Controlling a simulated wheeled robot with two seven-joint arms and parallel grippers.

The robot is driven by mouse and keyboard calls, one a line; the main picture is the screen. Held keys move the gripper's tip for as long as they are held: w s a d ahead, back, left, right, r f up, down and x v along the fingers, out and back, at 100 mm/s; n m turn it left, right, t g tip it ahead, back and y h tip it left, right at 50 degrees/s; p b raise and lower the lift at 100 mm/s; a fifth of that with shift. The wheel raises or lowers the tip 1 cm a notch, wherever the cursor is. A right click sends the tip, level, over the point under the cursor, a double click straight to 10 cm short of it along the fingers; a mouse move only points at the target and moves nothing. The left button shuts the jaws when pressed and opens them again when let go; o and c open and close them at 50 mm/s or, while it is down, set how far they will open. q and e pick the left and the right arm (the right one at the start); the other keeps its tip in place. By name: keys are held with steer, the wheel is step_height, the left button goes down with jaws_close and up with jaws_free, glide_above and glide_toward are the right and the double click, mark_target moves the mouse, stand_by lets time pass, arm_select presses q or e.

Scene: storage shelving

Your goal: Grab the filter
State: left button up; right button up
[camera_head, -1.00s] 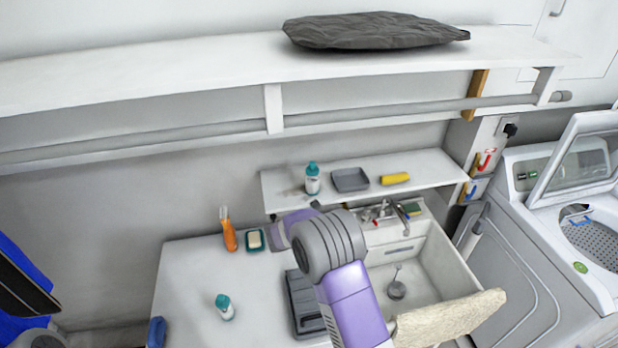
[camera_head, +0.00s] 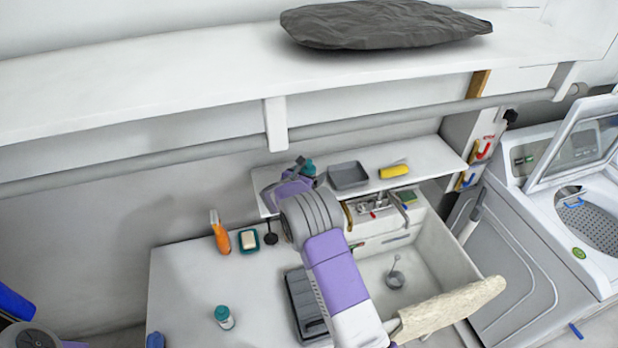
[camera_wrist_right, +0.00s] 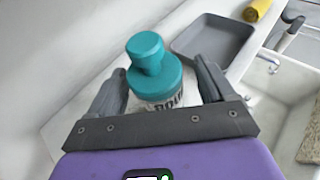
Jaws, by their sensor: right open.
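I cannot tell for sure which thing is the filter. My right gripper (camera_wrist_right: 160,72) is open, with its fingers on either side of a white bottle with a teal cap (camera_wrist_right: 155,78). The bottle stands upright on the small wall shelf. In the head view my right gripper (camera_head: 290,180) is at the shelf's left part and hides most of the bottle (camera_head: 308,168). I cannot tell whether the fingers touch it. A small round grey piece (camera_head: 396,279) lies in the sink. Only a bit of my left arm shows at the lower left; its gripper is out of view.
The small shelf (camera_head: 425,152) also holds a grey tray (camera_head: 348,176) and a yellow roll (camera_head: 394,171). Below are a counter (camera_head: 185,285) with an orange-handled tool (camera_head: 219,234), a soap dish (camera_head: 248,240) and another teal-capped bottle (camera_head: 223,316). A washing machine stands right.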

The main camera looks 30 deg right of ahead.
steer(key=shift+w+f, duration=0.15)
steer(key=shift+w, duration=0.05)
steer(key=shift+c, duration=0.6)
steer(key=c, duration=1)
